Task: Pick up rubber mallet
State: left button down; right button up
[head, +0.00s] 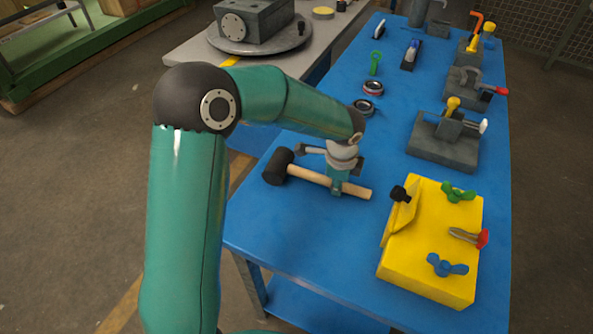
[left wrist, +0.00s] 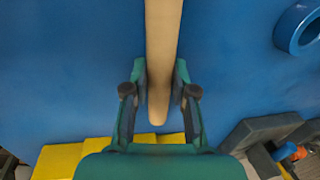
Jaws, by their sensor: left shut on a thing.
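The rubber mallet has a black head (head: 278,167) and a pale wooden handle (head: 310,176). In the head view it is at the left side of the blue table, head to the left and handle end to the right. My left gripper (head: 341,187) is over the handle, nearer its free end. In the left wrist view the handle (left wrist: 162,60) runs between the two fingers of the left gripper (left wrist: 159,92), which are shut on it. I cannot tell whether the mallet touches the table. My right gripper is not in view.
A yellow block (head: 430,260) with green, red and blue fittings stands right of the handle end. Grey fixtures (head: 445,142) line the table's right side. Two rings (head: 373,88) lie beyond my gripper. A grey bench with a round turntable (head: 258,42) stands at the back left.

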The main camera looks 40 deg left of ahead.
pick_arm(q)
jog(key=shift+w+r, duration=0.1)
jog(key=shift+r, duration=0.1)
dwell(0.3)
notch_tip(320, 180, up, 20)
jog(key=shift+f+p, duration=0.15)
jog(key=shift+p, duration=0.3)
jog(key=shift+f, duration=0.1)
dwell(0.8)
